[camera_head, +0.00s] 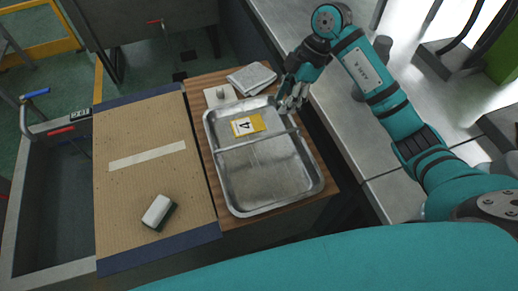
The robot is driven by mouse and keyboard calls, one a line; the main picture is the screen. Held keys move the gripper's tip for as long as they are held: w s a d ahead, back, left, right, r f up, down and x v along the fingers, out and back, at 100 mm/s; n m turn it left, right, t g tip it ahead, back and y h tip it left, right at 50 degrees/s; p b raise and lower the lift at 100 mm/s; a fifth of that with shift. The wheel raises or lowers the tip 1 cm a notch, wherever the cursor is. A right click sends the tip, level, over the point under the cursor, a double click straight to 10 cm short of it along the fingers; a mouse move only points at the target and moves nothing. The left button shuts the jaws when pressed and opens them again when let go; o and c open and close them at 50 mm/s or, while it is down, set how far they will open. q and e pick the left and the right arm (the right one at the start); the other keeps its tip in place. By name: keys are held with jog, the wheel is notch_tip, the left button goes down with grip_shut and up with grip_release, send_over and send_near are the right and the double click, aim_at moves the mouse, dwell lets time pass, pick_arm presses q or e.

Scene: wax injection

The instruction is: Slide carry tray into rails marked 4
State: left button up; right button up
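The carry tray (262,183) is a shallow silver metal tray with a raised rim, lying on a wooden board surface. A yellow and white label marked 4 (246,125) lies in its far part, and a thin metal bar crosses the tray just below the label. My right gripper (290,103) is at the tray's far right rim, its fingers pointing down. I cannot tell whether the fingers touch or grip the rim. My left gripper is not in view. No rails marked 4 can be made out.
A folded cloth (251,78) lies beyond the tray. A grey metal bench (345,120) runs along the right under my arm.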

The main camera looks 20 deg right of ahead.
jog(key=p, duration=0.2)
send_near(259, 139)
jog(key=x, duration=0.5)
jog(key=shift+s+d+f, duration=0.1)
jog(key=shift+d+f, duration=0.05)
jog(key=shift+d, duration=0.05)
jog(key=shift+p+x, duration=0.5)
jog(key=shift+x, duration=2.25)
jog(key=shift+a, duration=0.1)
grip_shut()
